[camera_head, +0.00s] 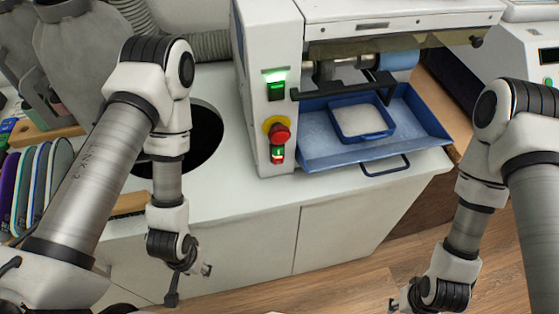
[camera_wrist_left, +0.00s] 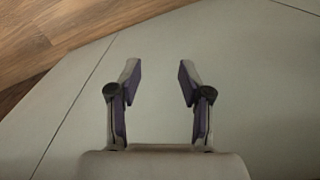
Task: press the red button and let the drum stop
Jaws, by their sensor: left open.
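The red button (camera_head: 280,133) is a mushroom knob on a yellow base, on the white machine's front panel. A lit green button (camera_head: 275,90) is above it and a small red-green switch (camera_head: 278,153) is below. The drum (camera_head: 340,70) is a metal roller with a blue end, partly hidden under the machine's hood; I cannot tell if it turns. My left gripper (camera_head: 188,284) is low in front of the cabinet, below and left of the button. In the left wrist view it is open and empty (camera_wrist_left: 160,82). My right gripper (camera_head: 398,302) is low at the bottom edge, mostly cut off.
A blue tray (camera_head: 430,125) with a smaller white-filled tray (camera_head: 362,121) sits under the roller. A round dark hole (camera_head: 205,140) is in the white worktop (camera_head: 232,178). Coloured insole-like pieces (camera_head: 38,185) stand in a rack at left. Another white machine (camera_head: 520,65) is at right.

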